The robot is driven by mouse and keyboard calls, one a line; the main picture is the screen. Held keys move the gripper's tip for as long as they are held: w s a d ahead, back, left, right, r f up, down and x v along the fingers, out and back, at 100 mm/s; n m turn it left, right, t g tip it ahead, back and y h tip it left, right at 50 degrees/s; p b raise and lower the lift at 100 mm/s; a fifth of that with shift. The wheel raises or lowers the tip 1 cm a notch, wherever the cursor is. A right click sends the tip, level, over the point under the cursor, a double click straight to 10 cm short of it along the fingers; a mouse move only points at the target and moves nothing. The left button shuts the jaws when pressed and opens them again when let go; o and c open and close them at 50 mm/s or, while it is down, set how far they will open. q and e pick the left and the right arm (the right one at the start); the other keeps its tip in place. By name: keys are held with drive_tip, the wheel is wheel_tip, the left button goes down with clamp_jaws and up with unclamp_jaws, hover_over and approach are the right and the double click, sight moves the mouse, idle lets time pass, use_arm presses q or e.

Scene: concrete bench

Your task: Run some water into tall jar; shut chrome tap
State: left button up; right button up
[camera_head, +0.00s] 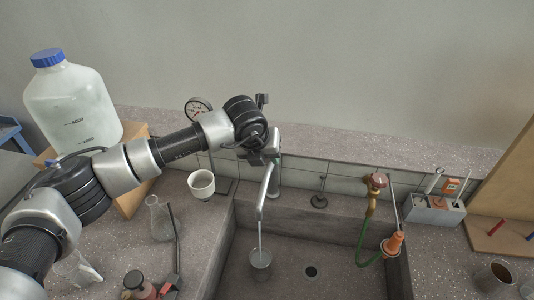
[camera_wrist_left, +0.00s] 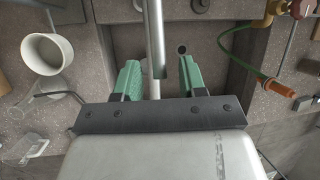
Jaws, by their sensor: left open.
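The chrome tap (camera_head: 268,190) stands at the back edge of the sink, its spout reaching forward over the basin. The water level in the jar is too small to tell. My left gripper (camera_head: 271,150) is at the top of the tap; its wrist hides the handle. In the left wrist view the green fingers (camera_wrist_left: 158,78) are apart, with the chrome spout (camera_wrist_left: 154,38) showing between them. My right gripper is not in view.
A white cup (camera_head: 201,185) and a flask (camera_head: 160,218) stand left of the sink (camera_head: 330,278). A green hose with an orange nozzle (camera_head: 394,243) hangs at its right. A large blue-capped bottle (camera_head: 72,105) stands at the left. A grey rack (camera_head: 435,209) stands right.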

use_arm(q)
drive_tip(key=shift+x, duration=0.9)
clamp_jaws()
drive_tip(key=shift+f, duration=0.1)
